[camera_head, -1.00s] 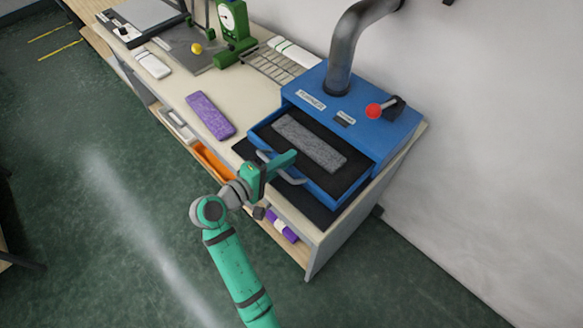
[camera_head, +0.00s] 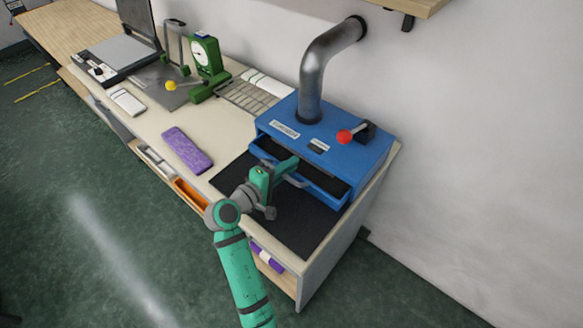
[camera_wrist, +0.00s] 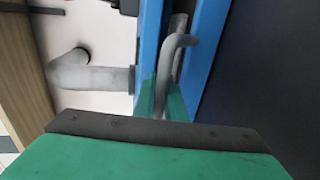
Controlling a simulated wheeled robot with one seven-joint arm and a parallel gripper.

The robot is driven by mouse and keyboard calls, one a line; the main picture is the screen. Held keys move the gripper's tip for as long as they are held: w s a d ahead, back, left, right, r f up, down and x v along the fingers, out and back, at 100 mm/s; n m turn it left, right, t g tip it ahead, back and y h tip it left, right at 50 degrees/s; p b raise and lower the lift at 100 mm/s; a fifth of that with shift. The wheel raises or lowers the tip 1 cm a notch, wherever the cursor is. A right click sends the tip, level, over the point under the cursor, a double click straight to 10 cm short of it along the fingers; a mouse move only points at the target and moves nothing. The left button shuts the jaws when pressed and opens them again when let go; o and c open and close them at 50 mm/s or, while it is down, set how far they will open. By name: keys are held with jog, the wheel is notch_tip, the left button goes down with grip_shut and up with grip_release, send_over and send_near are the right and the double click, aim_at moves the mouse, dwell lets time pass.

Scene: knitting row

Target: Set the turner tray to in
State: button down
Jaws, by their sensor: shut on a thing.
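The turner (camera_head: 352,155) is a blue box with a label and a metal pipe on top. Its tray (camera_head: 332,201) stands mostly inside the housing, with a narrow strip of dark tray bed showing behind the blue front. The grey handle (camera_head: 296,181) is on the tray front. My green gripper (camera_head: 284,168) is at the handle and shut on it. In the wrist view, the fingers (camera_wrist: 164,98) close around the curved grey handle (camera_wrist: 179,45) beside the blue front. The grey knitted piece is hidden inside the turner.
A red-knobbed lever (camera_head: 345,136) is on top of the turner. A black mat (camera_head: 300,222) lies in front. A purple knitted piece (camera_head: 187,150) lies left on the bench, with a green dial scale (camera_head: 207,62) behind. A wall stands at right.

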jog(key=shift+a+r, duration=0.1)
jog(key=shift+a, duration=0.3)
jog(key=c, duration=2.1)
grip_release()
jog(key=shift+d, duration=0.15)
jog(key=v, duration=1)
jog(key=shift+s+a, duration=0.2)
jog(key=shift+s, duration=0.15)
jog(key=shift+o, duration=1.4)
jog(key=shift+v, duration=1.85)
